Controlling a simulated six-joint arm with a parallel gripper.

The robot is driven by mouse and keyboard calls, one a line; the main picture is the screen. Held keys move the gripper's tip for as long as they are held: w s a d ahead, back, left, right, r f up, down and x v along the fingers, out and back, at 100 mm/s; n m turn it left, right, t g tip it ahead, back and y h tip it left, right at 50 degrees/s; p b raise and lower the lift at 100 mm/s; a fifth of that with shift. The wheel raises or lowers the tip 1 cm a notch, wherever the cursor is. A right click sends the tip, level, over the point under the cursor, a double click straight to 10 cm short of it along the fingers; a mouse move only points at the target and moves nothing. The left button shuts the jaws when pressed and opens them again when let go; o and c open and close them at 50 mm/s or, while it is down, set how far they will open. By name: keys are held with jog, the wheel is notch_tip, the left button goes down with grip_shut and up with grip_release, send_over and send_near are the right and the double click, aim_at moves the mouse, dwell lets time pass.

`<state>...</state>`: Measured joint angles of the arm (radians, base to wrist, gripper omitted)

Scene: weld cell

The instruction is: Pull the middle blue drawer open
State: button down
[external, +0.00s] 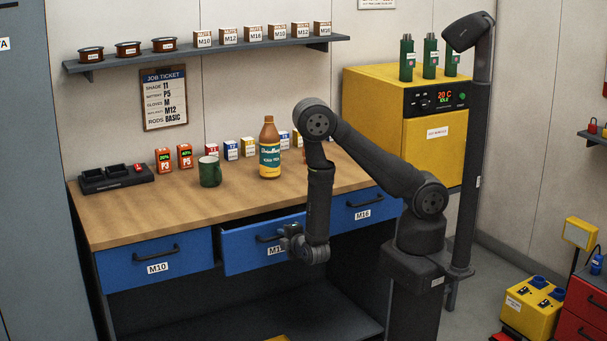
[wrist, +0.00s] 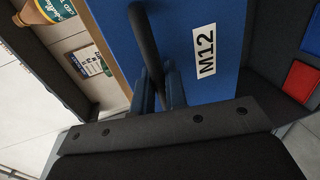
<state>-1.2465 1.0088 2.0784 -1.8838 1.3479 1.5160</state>
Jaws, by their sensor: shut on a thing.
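The middle blue drawer (external: 238,257) is pulled partly out from under the wooden bench top, and its front stands ahead of its neighbours. Its label, partly covered by my gripper in the external view, reads M12 in the wrist view, where the blue drawer front (wrist: 188,40) fills the middle. My gripper (external: 286,240) is at the drawer's black bar handle (external: 268,238). In the wrist view my gripper (wrist: 160,88) has its fingers shut around the handle (wrist: 145,40).
Blue drawers M10 (external: 130,262) and M16 (external: 345,212) on either side are closed. A bottle (external: 269,150), a green mug (external: 210,172), a black charger tray (external: 115,178) and several small boxes stand on the bench top (external: 150,212). A yellow oven (external: 375,130) stands behind my arm.

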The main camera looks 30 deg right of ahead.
jog(key=f+v, duration=0.2)
jog(key=v, duration=0.9)
jog(key=s+f+v, duration=0.1)
jog(key=f+v, duration=0.1)
jog(key=v, duration=0.9)
jog(key=shift+f, duration=0.25)
jog(key=c, duration=1.8)
grip_release()
jog(key=v, duration=1.7)
jog(key=shift+s, duration=0.25)
jog(key=x, duration=1.7)
jog(key=shift+w, duration=0.3)
